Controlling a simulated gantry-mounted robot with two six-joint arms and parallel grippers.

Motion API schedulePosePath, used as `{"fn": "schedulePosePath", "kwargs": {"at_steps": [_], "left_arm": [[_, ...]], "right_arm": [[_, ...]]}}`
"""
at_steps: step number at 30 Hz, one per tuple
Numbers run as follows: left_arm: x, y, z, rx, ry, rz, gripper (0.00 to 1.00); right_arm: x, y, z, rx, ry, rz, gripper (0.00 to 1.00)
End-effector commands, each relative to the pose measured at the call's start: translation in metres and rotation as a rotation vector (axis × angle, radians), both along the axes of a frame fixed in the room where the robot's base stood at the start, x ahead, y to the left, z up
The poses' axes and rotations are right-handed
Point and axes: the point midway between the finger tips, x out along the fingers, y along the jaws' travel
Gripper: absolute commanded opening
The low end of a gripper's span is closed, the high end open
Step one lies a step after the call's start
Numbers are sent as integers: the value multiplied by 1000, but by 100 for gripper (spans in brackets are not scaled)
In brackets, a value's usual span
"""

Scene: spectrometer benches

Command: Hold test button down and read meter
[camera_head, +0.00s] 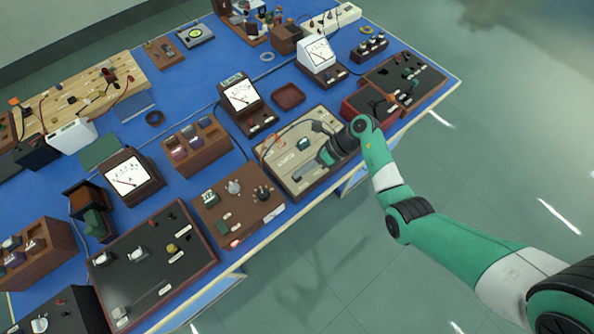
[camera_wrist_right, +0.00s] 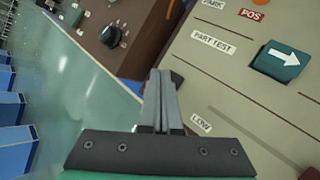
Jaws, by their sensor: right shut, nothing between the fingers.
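My right gripper (camera_head: 325,159) is shut and empty over the front part of a beige panel (camera_head: 272,148). In the right wrist view its closed fingertips (camera_wrist_right: 160,76) are at the panel's edge, just below and left of a "PART TEST" label (camera_wrist_right: 212,43). A small dark part (camera_wrist_right: 177,79) shows right beside the fingertips, partly hidden by them; I cannot tell whether they touch or press it. A teal block with a white arrow (camera_wrist_right: 283,60) is on the panel. A white-faced meter (camera_head: 240,95) stands behind the panel; its reading is too small to tell. My left gripper is not in view.
Other meters stand at left (camera_head: 128,174) and back right (camera_head: 319,52). A brown board with knobs (camera_head: 238,205) lies left of the beige panel. A red-brown tray (camera_head: 288,96) is behind it. Dark boxes (camera_head: 405,78) sit to the right. Open floor lies in front of the bench.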

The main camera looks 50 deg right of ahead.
Motion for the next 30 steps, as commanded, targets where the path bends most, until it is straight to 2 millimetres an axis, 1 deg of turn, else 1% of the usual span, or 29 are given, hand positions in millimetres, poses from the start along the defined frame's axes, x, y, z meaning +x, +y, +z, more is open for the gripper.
{"fn": "schedulePosePath", "kwargs": {"at_steps": [6, 14, 30], "left_arm": [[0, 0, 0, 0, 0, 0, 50], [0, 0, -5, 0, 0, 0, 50], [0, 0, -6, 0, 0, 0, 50]], "right_arm": [[0, 0, -1, 0, 0, 0, 0], [0, 0, -9, 0, -1, 1, 0], [0, 0, -11, 0, 0, 0, 0]]}}
